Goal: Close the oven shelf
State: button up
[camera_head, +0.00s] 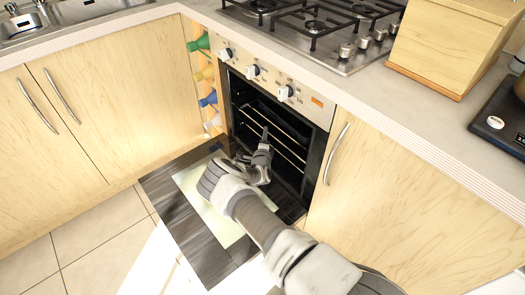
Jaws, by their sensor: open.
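The oven (238,110) stands open under the counter, with a dark cavity inside. Its door (160,195) is folded down flat in front, a dark panel with a pale window. Wire shelf rails (288,136) show inside as light bars across the cavity. My gripper (266,136) is open and empty at the oven mouth, above the lowered door and in front of the rails. It hides part of the lower cavity. I cannot tell whether the fingers touch a shelf or how far any shelf sticks out.
Control knobs (253,71) line the panel above the opening. A gas hob (315,24) and a wooden box (450,42) are on the counter. Colored bottles (208,98) sit in a narrow rack left of the oven. A cabinet handle (336,153) sticks out close on the right.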

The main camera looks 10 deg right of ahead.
jog(key=p+v, duration=0.4)
jog(key=v, duration=0.9)
jog(key=shift+s, duration=0.3)
jog(key=shift+s, duration=0.1)
